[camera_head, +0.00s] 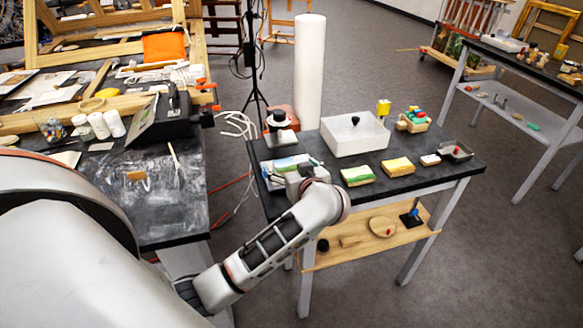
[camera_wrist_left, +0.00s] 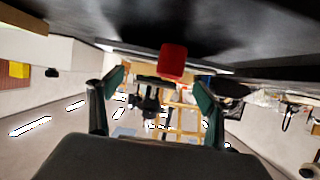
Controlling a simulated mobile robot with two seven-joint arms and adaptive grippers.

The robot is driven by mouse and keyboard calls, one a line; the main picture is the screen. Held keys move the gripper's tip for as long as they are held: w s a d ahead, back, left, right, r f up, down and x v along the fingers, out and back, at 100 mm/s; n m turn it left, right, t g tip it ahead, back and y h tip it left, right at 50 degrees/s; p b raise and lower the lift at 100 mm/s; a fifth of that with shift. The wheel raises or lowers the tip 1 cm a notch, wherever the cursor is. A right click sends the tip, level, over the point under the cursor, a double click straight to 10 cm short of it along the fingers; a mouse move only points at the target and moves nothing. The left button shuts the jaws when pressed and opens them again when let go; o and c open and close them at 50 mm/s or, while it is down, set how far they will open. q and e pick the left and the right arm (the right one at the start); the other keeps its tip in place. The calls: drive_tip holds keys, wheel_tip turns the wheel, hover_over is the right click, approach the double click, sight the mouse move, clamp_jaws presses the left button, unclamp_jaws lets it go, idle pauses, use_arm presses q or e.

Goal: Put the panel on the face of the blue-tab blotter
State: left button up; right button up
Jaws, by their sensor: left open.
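My left gripper (camera_head: 305,180) is low over the left end of the dark-topped table, mostly hidden by its own wrist in the head view. In the left wrist view its two fingers (camera_wrist_left: 160,100) stand apart with nothing between them. A small red block (camera_wrist_left: 172,60) shows just beyond the fingertips; I cannot tell what it belongs to. A pale, green-and-blue flat piece (camera_head: 284,164) lies beside the gripper, partly covered. A green-topped pad (camera_head: 357,176) and a yellow-topped pad (camera_head: 398,166) lie to the right. I cannot tell which is the panel or the blue-tab blotter. My right gripper is not in view.
A white open box (camera_head: 355,136) stands behind the pads. A grey tray (camera_head: 460,152) lies at the right end, a small white-and-red piece (camera_head: 430,160) left of it. A black-topped stand (camera_head: 281,128) is behind the gripper. A tall white roll (camera_head: 309,75) stands beyond the table.

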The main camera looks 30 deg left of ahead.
use_arm(q)
drive_tip(key=p+v, duration=0.1)
drive_tip(key=v, duration=0.8)
drive_tip(key=shift+s+d+r, duration=0.1)
drive_tip(key=shift+s+d, duration=0.2)
drive_tip(key=shift+s+d+r, duration=0.25)
drive_tip(key=shift+s+d, duration=0.1)
wheel_tip(320, 180, up, 8)
drive_tip(key=s+a+t+y, duration=0.2)
drive_tip(key=a+t+y, duration=0.15)
drive_tip(key=t, duration=0.35)
drive_tip(key=d+m+t+h, duration=0.4)
drive_tip(key=d+m+t, duration=0.1)
drive_tip(key=d, duration=0.1)
drive_tip(key=s+d+f+m+h, duration=0.2)
drive_tip(key=d+f+m+h, duration=0.7)
drive_tip(key=h, duration=0.3)
drive_tip(key=s+a+f+g, duration=0.1)
drive_tip(key=s+f+g, duration=0.4)
drive_tip(key=f, duration=0.7)
drive_tip(key=s+a+f+g, duration=0.1)
drive_tip(key=s+f+g, duration=0.3)
drive_tip(key=s+f, duration=0.4)
wheel_tip(320, 180, down, 5)
drive_tip(key=shift+s+a+r+g, duration=0.15)
drive_tip(key=shift+s+a+g, duration=0.05)
drive_tip(key=shift+a+g, duration=0.2)
